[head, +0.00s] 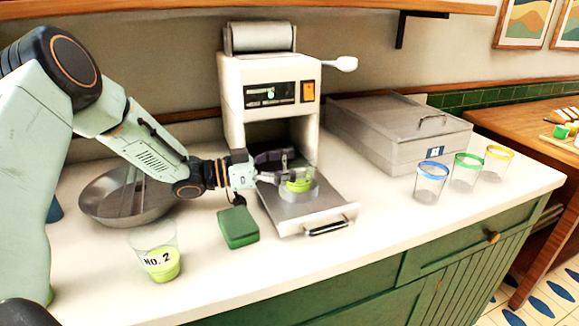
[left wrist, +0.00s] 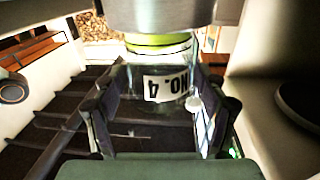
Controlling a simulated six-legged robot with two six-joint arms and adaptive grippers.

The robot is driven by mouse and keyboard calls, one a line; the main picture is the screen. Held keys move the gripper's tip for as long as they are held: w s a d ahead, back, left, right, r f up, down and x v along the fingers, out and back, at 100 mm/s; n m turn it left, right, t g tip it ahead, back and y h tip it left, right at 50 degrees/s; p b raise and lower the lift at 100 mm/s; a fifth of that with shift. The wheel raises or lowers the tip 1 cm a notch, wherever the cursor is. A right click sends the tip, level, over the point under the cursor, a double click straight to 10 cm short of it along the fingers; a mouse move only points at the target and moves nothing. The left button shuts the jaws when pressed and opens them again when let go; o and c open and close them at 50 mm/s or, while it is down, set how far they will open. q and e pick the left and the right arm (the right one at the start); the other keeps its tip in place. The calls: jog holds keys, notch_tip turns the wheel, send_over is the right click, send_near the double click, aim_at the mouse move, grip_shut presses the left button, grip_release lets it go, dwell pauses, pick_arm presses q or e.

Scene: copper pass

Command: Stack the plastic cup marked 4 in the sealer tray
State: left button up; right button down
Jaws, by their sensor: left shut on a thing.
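The clear plastic cup marked NO. 4 (left wrist: 165,88) with green content is between the fingers of my left gripper (left wrist: 158,118), which is shut on it. In the head view my left gripper (head: 284,174) holds this cup (head: 300,184) over the round holder of the sealer tray (head: 290,215). The cup looks upright, its green bottom at the holder; I cannot tell whether it is fully seated. The tray is pulled out in front of the white sealer (head: 269,95). My right gripper is not in view.
A cup marked NO. 2 (head: 159,255) stands front left, near a green block (head: 238,227) and a metal pan (head: 125,196). A lidded metal box (head: 395,130) and three empty glasses with blue (head: 431,180), green (head: 466,172) and yellow (head: 496,164) rims stand right.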

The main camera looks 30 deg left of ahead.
pick_arm(q)
jog(key=shift+w+f, duration=0.15)
jog(key=shift+w, duration=0.15)
jog(key=shift+s+f, duration=0.1)
jog(key=shift+s, duration=0.15)
jog(key=shift+f, duration=0.15)
jog(key=shift+s+f, duration=0.1)
jog(key=shift+f, duration=0.1)
